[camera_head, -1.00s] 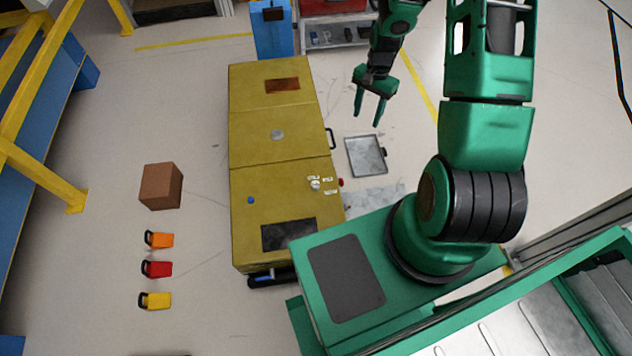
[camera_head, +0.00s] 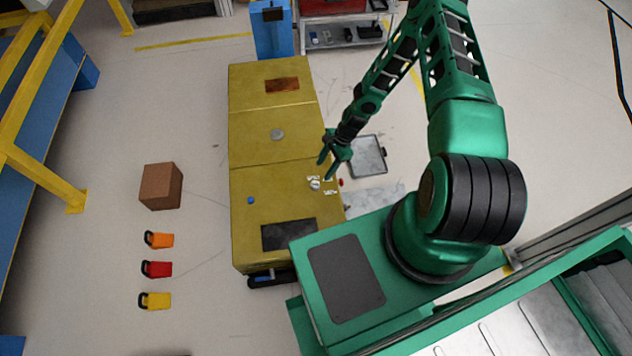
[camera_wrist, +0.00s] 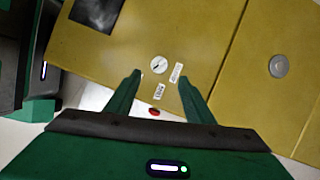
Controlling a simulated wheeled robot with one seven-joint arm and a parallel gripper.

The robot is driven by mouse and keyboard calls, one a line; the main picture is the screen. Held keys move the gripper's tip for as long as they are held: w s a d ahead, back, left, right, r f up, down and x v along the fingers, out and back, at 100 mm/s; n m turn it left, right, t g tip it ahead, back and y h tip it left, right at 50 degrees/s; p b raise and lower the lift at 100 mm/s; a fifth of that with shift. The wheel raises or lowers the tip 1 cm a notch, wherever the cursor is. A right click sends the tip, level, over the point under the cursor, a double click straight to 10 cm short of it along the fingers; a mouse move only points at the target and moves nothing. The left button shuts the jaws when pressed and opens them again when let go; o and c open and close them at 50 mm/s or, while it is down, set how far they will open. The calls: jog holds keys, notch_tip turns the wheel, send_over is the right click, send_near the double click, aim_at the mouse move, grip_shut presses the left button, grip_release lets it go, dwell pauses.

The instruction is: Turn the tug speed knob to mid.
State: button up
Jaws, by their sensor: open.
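The tug speed knob (camera_head: 315,184) is a small white round dial with white labels around it, on top of the yellow tug (camera_head: 285,205) near its right edge. In the wrist view the knob (camera_wrist: 158,65) shows a dark slanting pointer mark; the label text is too small to read. My gripper (camera_head: 327,168) is over the tug's right edge, just beyond the knob in the head view. In the wrist view my gripper (camera_wrist: 160,75) is open and empty, its fingers apart on either side of the knob's line. I see no contact with the knob.
A red button (camera_wrist: 154,112) sits by the tug's edge near the knob. A grey round cap (camera_wrist: 279,66) and a blue button (camera_head: 250,200) are also on the tug. A grey tray (camera_head: 367,155) lies on the floor at right. A brown box (camera_head: 160,186) stands at left.

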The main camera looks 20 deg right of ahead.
aim_at(315, 183)
jog(key=x, duration=0.9)
jog(key=shift+f, duration=0.25)
